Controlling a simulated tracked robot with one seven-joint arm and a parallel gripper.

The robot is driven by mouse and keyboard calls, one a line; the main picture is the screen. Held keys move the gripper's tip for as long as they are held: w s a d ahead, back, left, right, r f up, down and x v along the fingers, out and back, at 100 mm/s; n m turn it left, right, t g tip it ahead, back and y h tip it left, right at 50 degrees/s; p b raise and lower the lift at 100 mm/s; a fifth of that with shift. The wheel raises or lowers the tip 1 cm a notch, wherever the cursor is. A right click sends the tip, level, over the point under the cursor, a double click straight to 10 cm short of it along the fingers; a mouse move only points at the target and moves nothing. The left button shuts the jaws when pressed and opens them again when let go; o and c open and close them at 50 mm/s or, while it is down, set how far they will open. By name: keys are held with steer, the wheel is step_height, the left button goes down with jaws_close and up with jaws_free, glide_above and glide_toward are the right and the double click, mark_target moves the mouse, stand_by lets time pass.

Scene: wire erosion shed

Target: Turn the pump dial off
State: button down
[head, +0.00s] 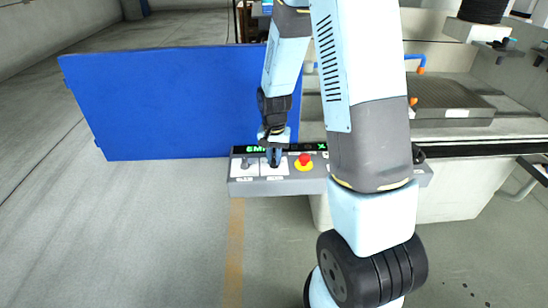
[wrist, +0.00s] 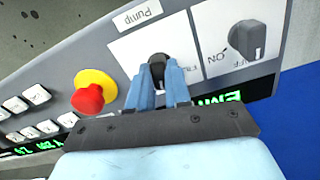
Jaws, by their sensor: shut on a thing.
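The pump dial (wrist: 158,62) is a dark knob on a white plate of the grey control panel (head: 240,187), and a "Pump" label (wrist: 137,15) sits at that plate's edge. My gripper (wrist: 162,78) has its blue fingers on either side of this dial and is shut on it. In the head view my gripper (head: 274,158) reaches down onto the panel and hides most of the dial. The fingers cover part of the plate's markings, so I cannot tell which way the dial points.
A second dark dial (wrist: 248,40) with ON and OFF marks stands beside the pump dial. A red stop button on a yellow base (wrist: 92,92) is on the other side. White keys (wrist: 15,105) and a green display (wrist: 215,97) line the panel. A blue board (head: 170,100) stands behind.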

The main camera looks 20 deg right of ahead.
mark_target(274, 158)
steer(key=shift+w+n, duration=0.1)
steer(key=shift+n, duration=1)
steer(key=c, duration=1.1)
jaws_free()
steer(key=shift+o, duration=0.2)
step_height(274, 158, up, 14)
steer(key=shift+f, duration=0.15)
